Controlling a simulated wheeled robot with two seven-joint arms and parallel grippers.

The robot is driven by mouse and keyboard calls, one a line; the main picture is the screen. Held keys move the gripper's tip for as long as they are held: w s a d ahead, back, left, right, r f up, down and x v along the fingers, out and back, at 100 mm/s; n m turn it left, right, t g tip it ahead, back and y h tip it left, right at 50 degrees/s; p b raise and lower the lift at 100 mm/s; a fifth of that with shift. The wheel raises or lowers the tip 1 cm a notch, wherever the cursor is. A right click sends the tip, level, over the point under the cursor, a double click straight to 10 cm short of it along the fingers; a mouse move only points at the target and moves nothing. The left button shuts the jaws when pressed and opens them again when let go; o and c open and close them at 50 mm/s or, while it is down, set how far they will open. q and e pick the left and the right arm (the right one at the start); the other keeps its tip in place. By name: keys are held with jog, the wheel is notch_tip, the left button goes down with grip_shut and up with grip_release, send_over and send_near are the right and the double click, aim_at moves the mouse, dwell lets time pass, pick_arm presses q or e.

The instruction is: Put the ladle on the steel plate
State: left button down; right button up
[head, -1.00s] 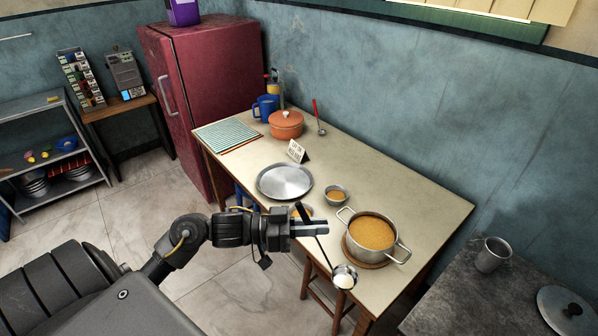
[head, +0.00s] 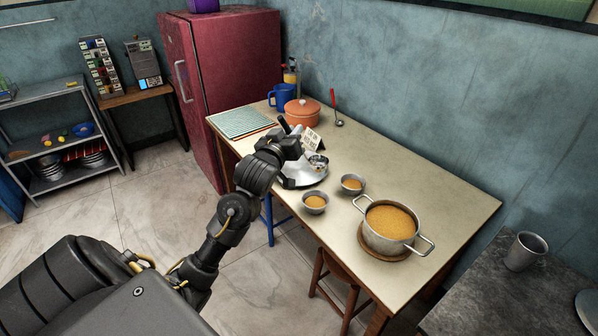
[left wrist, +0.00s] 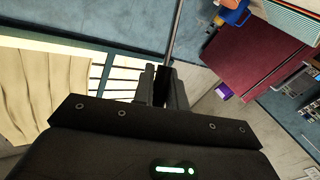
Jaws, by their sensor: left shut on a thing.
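My left gripper (head: 296,146) is above the steel plate (head: 309,179) in the head view and partly hides it. It is shut on the ladle, whose black handle end (head: 284,125) sticks up beside it. The ladle's steel bowl (head: 318,162) shows over the plate's right part; I cannot tell whether it touches the plate. In the left wrist view the fingers (left wrist: 162,88) grip the handle, and the thin steel shaft (left wrist: 176,35) runs up out of the picture. My right gripper is not in view.
Two small bowls of soup (head: 315,203) (head: 352,184) and a large soup pot (head: 390,222) stand right of the plate. A sign (head: 311,140), an orange pot (head: 302,111), a blue mug (head: 283,97) and a red-handled utensil (head: 335,105) are behind. The table's right rear is clear.

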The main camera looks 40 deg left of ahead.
pick_arm(q)
jog(key=w+a+f+p, duration=0.1)
jog(key=w+a+f, duration=0.7)
jog(key=a, duration=0.3)
jog(key=shift+f, duration=0.8)
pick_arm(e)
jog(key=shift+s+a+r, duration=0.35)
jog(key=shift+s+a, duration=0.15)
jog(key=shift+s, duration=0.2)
pick_arm(q)
jog(key=f, duration=0.3)
jog(key=shift+w+a+f+p, duration=0.15)
jog(key=shift+a+f+p, duration=0.1)
jog(key=shift+p, duration=0.05)
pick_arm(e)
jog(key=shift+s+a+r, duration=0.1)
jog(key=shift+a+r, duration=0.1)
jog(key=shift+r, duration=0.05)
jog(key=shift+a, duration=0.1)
